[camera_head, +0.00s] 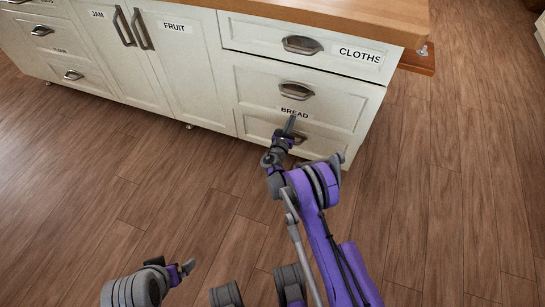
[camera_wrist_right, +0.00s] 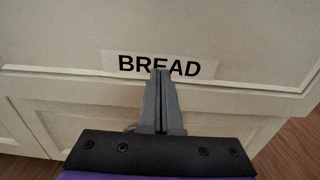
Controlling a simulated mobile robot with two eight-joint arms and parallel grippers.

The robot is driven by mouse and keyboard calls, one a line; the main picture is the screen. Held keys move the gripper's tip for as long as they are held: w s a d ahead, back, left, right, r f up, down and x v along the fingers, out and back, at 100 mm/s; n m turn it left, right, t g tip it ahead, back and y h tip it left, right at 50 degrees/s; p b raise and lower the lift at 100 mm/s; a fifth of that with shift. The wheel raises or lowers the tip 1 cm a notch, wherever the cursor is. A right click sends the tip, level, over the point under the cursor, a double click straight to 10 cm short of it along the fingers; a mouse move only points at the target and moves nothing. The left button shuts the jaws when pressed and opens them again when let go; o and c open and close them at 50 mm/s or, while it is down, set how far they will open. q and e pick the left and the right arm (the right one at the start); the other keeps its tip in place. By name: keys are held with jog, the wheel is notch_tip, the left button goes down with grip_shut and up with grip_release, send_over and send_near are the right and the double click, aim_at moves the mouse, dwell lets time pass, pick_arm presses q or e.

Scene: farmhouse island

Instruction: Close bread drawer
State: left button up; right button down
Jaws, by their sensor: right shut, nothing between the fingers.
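The bread drawer (camera_head: 335,103) is the middle white drawer front in the right stack, with a dark cup handle (camera_head: 296,91) and a BREAD label (camera_head: 295,113) near its lower edge. Its front looks flush or nearly so; I cannot tell whether a small gap remains. My right gripper (camera_head: 291,122) is shut and empty, its fingertips at the label. In the right wrist view the shut fingers (camera_wrist_right: 161,76) overlap the BREAD label (camera_wrist_right: 190,68), at or very close to the drawer front (camera_wrist_right: 60,35). My left gripper (camera_head: 187,267) is low over the floor, its fingers unclear.
The CLOTHS drawer (camera_head: 260,38) is above, under the wooden countertop (camera_head: 350,18). Another drawer (camera_head: 262,130) is below, partly behind my right gripper. JAM and FRUIT cupboard doors (camera_head: 180,70) are to the left. The wooden floor (camera_head: 440,190) is clear to the right.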

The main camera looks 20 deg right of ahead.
jog(key=p+v, duration=0.1)
jog(key=v, duration=0.5)
jog(key=shift+p, duration=0.3)
dwell(1.1)
dwell(0.4)
